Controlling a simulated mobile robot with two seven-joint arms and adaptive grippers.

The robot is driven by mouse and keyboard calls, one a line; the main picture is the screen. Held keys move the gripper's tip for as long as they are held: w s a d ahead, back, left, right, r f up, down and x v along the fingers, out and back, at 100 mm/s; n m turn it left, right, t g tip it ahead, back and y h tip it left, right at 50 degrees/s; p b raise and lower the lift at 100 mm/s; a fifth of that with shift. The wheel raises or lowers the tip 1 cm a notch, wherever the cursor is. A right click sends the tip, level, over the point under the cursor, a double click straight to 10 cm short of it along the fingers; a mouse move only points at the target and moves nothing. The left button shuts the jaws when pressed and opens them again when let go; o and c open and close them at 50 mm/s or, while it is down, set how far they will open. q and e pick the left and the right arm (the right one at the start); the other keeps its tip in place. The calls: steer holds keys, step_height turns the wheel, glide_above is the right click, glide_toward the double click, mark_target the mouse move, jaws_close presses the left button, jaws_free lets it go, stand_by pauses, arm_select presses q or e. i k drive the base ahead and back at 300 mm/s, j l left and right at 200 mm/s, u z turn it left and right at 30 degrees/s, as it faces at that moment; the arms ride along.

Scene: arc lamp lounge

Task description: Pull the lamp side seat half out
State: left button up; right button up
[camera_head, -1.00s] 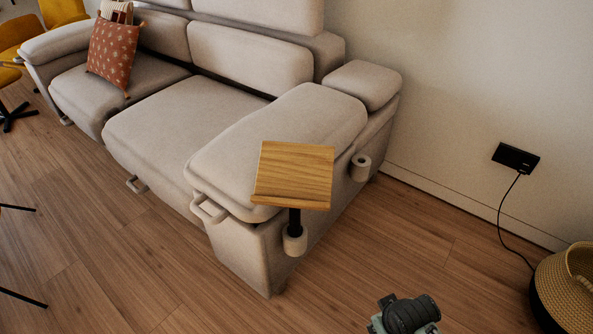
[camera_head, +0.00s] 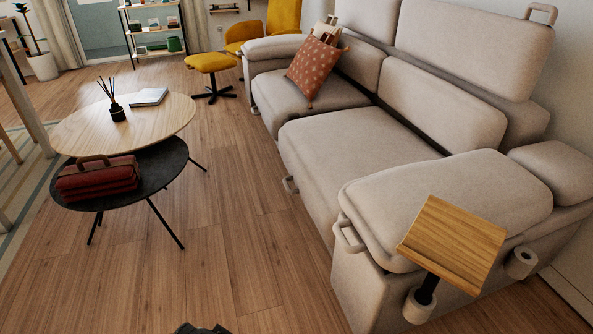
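A beige sofa (camera_head: 340,240) runs from the middle to the right of the head view. Its far seat (camera_head: 285,100) and middle seat (camera_head: 350,150) each have a small pull handle low at the front: the far handle (camera_head: 254,108) and the middle handle (camera_head: 290,184). The near wide padded arm (camera_head: 460,195) has a loop handle (camera_head: 347,236) on its front edge. No lamp shows, so I cannot tell which seat is on its side. Both grippers are out of view. A dark bit of my own body shows at the bottom edge.
A wooden tray (camera_head: 455,240) stands on a post at the sofa's near arm. A patterned cushion (camera_head: 314,70) rests on the far seat. A round coffee table (camera_head: 150,115) and a lower black table (camera_head: 160,165) with a red bag (camera_head: 97,180) stand left. Floor (camera_head: 230,230) between is clear.

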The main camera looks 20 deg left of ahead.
mark_target(321, 153)
steer(key=i+j+z, duration=0.15)
steer(key=j, duration=0.3)
steer(key=i+j+z, duration=0.1)
steer(key=j, duration=0.3)
steer(key=i+j+z, duration=0.15)
steer(key=j, duration=0.35)
steer(key=i+j+z, duration=0.15)
steer(key=j, duration=0.3)
steer(key=i+j+z, duration=0.1)
steer(key=j, duration=0.4)
steer(key=i+j+z, duration=0.15)
steer(key=j, duration=0.35)
